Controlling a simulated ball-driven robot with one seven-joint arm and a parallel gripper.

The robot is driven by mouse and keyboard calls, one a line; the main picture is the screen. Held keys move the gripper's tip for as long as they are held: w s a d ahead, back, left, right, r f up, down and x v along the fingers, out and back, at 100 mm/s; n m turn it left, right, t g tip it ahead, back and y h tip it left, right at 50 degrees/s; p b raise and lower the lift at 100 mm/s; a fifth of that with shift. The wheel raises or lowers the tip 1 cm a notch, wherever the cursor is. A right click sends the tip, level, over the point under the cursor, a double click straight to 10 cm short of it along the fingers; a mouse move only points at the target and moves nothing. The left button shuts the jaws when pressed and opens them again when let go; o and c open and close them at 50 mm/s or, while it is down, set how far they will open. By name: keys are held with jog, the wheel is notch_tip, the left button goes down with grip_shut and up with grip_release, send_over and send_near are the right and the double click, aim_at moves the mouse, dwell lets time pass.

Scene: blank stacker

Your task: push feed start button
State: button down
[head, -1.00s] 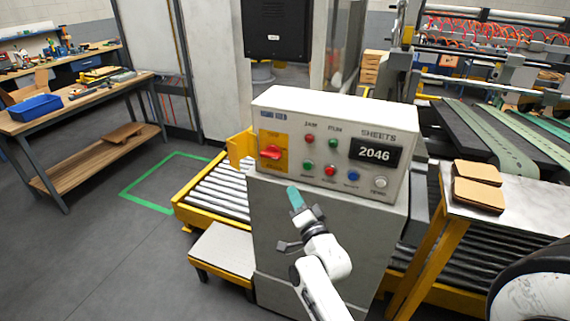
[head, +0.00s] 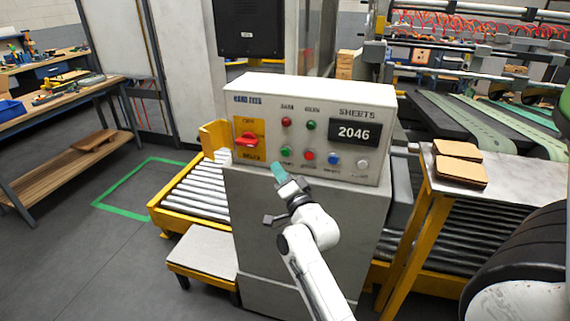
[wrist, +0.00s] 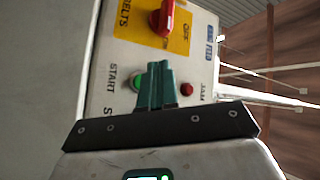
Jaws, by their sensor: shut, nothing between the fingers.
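The green start button (head: 285,152) is at the left of the lower button row on the grey control box (head: 350,93). In the wrist view, the green button (wrist: 136,84) is beside the word START, partly hidden by my fingers. My gripper (head: 277,167) has teal fingers, shut with nothing between them. Its tips are just below the green button in the head view. In the wrist view, the fingers (wrist: 157,72) overlap the button's edge. I cannot tell whether they touch it.
A red rotary switch (head: 248,139) sits on a yellow plate at the left. Red (head: 308,156), blue (head: 334,159) and white (head: 362,164) buttons are to the right. A table with brown sheets (head: 458,172) stands at the right; a roller conveyor (head: 196,198) runs at the left.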

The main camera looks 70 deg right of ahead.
aim_at(286, 152)
jog(key=d+b, duration=0.4)
jog(key=b, duration=0.2)
jog(key=shift+w+d, duration=0.1)
jog(key=shift+w, duration=0.05)
jog(key=shift+d+b, duration=0.15)
jog(key=shift+b, duration=0.15)
dwell(1.8)
jog(key=shift+d, duration=0.3)
